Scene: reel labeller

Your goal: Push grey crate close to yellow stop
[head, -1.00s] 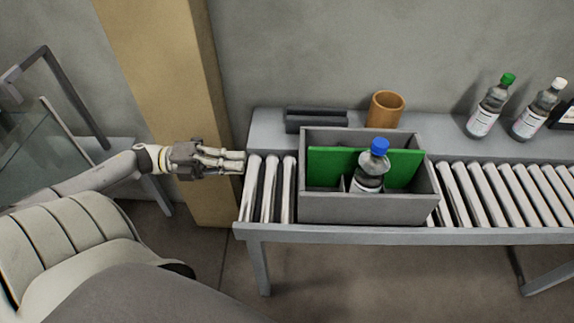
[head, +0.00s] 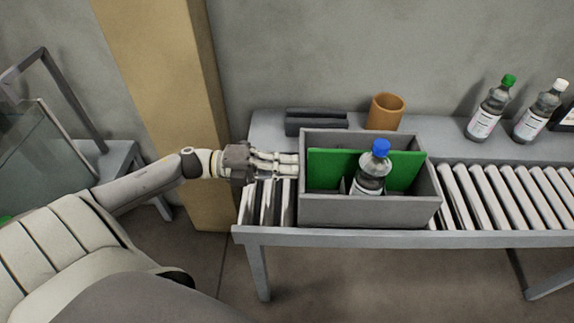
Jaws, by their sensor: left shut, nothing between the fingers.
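The grey crate (head: 365,211) stands upright on the roller conveyor (head: 500,200), left of its middle. A bottle with a blue cap (head: 371,168) and a green board (head: 328,170) are inside it. My left gripper (head: 297,166) is shut and empty, its fingertips at the crate's left wall; whether they touch it I cannot tell. No yellow stop shows in the head view. My right gripper is not in view.
Behind the crate on the ledge are a dark grey block (head: 316,121) and an orange-brown cup (head: 386,111). A green-capped bottle (head: 490,108) and a white-capped bottle (head: 540,110) stand further right. The rollers right of the crate are clear.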

